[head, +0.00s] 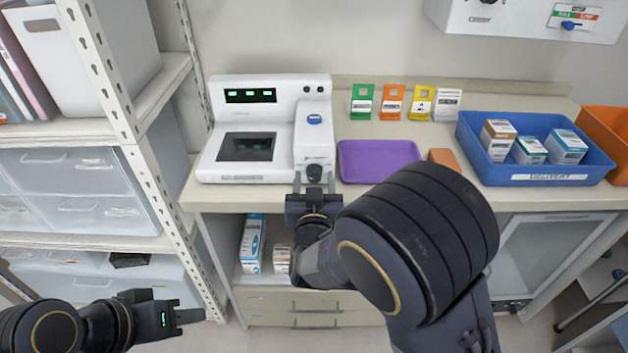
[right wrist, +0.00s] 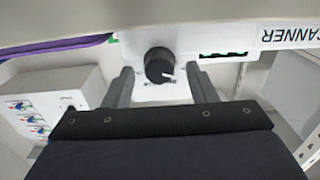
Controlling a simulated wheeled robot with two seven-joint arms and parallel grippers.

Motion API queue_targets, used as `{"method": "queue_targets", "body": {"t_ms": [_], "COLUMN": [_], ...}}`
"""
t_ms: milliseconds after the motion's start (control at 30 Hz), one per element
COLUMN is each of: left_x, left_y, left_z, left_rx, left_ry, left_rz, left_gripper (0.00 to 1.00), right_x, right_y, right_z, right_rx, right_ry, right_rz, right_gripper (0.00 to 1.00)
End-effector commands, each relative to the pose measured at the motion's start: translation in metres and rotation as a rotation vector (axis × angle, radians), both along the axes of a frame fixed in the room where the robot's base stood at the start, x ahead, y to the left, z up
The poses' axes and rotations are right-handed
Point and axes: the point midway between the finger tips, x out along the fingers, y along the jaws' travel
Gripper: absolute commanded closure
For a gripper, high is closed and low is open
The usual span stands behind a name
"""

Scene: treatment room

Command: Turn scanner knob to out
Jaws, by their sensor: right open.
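The white scanner (head: 262,130) stands at the left end of the counter. Its black knob (head: 314,172) sits low on the front of its right part; in the right wrist view the knob (right wrist: 158,66) is round and black with a light pointer mark. My right gripper (head: 314,182) is open, with one finger on each side of the knob; in the right wrist view the fingers (right wrist: 160,82) stand apart from it with gaps. The setting labels are too small to read. My left gripper (head: 190,313) is low at the left, away from the counter; its jaw opening is unclear.
A purple tray (head: 350,162) lies right of the scanner. A blue bin (head: 540,176) with several boxes stands further right, beside an orange bin (head: 610,150). Coloured cards (head: 393,100) stand at the back. A shelf rack (head: 120,110) is close on the left.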

Motion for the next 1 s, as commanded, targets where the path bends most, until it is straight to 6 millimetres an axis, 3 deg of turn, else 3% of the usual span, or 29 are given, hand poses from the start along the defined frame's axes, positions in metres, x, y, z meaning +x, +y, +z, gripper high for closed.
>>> {"method": "queue_targets", "body": {"t_ms": [200,533,767,1000], "left_x": [0.000,0.000,0.000,0.000], "left_y": [0.000,0.000,0.000,0.000], "left_z": [0.000,0.000,-0.004,-0.023], "left_rx": [0.000,0.000,0.000,0.000], "left_ry": [0.000,0.000,0.000,0.000], "left_rz": [0.000,0.000,0.000,0.000], "left_gripper": [0.64,0.64,0.64,0.64], "right_x": [0.000,0.000,0.000,0.000], "right_y": [0.000,0.000,0.000,-0.001], "right_z": [0.000,0.000,-0.001,-0.004], "right_rx": [0.000,0.000,0.019,0.124], "right_ry": [0.000,0.000,0.000,-0.001], "right_rz": [0.000,0.000,0.000,0.000], "right_gripper": [0.48,0.91,0.92,0.92]}}
